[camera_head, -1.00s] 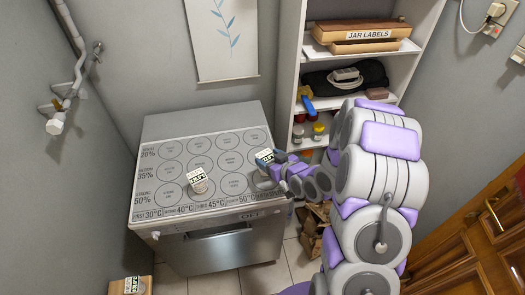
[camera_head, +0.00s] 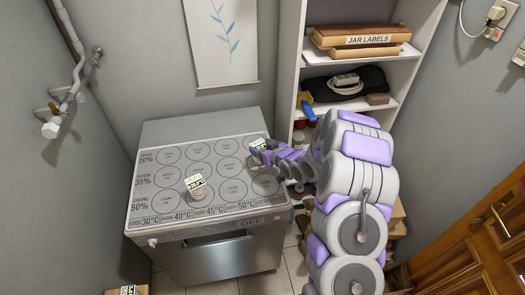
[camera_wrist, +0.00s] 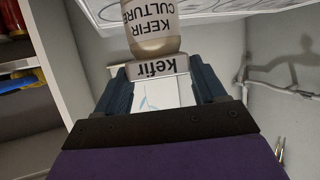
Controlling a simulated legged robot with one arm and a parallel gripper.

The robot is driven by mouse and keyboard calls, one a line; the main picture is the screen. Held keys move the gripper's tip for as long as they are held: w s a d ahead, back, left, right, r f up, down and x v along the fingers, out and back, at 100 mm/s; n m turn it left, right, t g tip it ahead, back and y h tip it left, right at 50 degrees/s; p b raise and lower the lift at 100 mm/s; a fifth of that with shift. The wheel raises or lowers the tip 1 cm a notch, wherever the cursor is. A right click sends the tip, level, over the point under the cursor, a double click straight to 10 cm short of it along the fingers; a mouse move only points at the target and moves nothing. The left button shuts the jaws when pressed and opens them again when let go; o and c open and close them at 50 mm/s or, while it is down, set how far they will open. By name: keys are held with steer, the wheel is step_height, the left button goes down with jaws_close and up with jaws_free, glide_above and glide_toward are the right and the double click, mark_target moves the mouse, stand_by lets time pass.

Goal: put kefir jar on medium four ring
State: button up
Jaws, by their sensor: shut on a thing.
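The kefir jar (camera_wrist: 154,28) is held by its lid in my gripper (camera_wrist: 163,85), between the two blue fingers in the wrist view. "Kefir" reads on the lid and "KEFIR CULTURE" on the body. In the head view the held jar (camera_head: 257,144) is above the right end of the ringed top, near the medium-row fourth ring (camera_head: 257,164), which it and the gripper partly cover. I cannot tell its exact height above the top.
Another white-labelled jar (camera_head: 195,187) stands on the strong row, second ring. The ringed top (camera_head: 150,228) sits on a steel appliance. A shelf unit (camera_head: 290,90) stands close on the right. A box with a white-labelled item (camera_head: 128,291) is at bottom left.

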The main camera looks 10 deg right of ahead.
steer(key=shift+f, duration=0.65)
steer(key=shift+r, duration=0.1)
steer(key=o, duration=1.3)
steer(key=s+d+r+m+g+h+p, duration=0.1)
steer(key=s+d+r+g+h, duration=0.15)
steer(key=s+d+r, duration=0.4)
steer(key=s+d+r+g+h+p, duration=0.1)
steer(key=s+r+g+h, duration=0.15)
steer(key=s, duration=0.75)
steer(key=s+a+r+m+g, duration=0.1)
steer(key=s+a+r+g, duration=0.2)
steer(key=s, duration=0.9)
steer(key=s+a+r+m+g, duration=0.1)
steer(key=s+r, duration=0.4)
steer(key=s, duration=0.6)
steer(key=s+a+r+m+g, duration=0.1)
steer(key=s+a+r+g, duration=0.3)
steer(key=s, duration=0.8)
steer(key=shift+s+a+r+m+g, duration=0.3)
steer(key=shift+s+a+r+g, duration=0.05)
steer(key=shift+r+g, duration=0.25)
